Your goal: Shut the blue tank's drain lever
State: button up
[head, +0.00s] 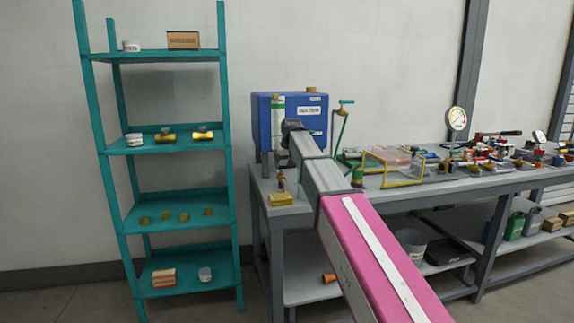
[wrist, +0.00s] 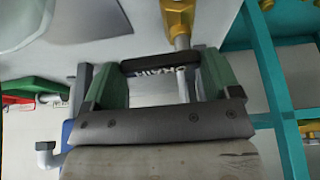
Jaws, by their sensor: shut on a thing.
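The blue tank (head: 312,119) stands on the left end of the grey bench in the head view, partly covered by my arm. My gripper (wrist: 161,72) shows in the wrist view with two green fingers. It is shut on a dark bar with pale lettering, which appears to be the drain lever (wrist: 148,66). A brass fitting (wrist: 178,14) with a pale metal stem lies just beyond the fingers. In the head view my arm hides the gripper and the lever. The lever's angle to its valve is not clear.
A yellow block (head: 281,199) sits on the bench's near left corner. A yellow-framed clear box (head: 390,168) and a gauge (head: 457,119) stand to the right. A teal shelf (head: 228,160) is left of the bench. Red (wrist: 16,100) and green (wrist: 38,86) handles show left in the wrist view.

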jog(key=o, duration=0.8)
jog(key=v, duration=1)
jog(key=shift+s+d+r, duration=0.1)
jog(key=shift+s+r, duration=0.05)
jog(key=shift+r, duration=0.2)
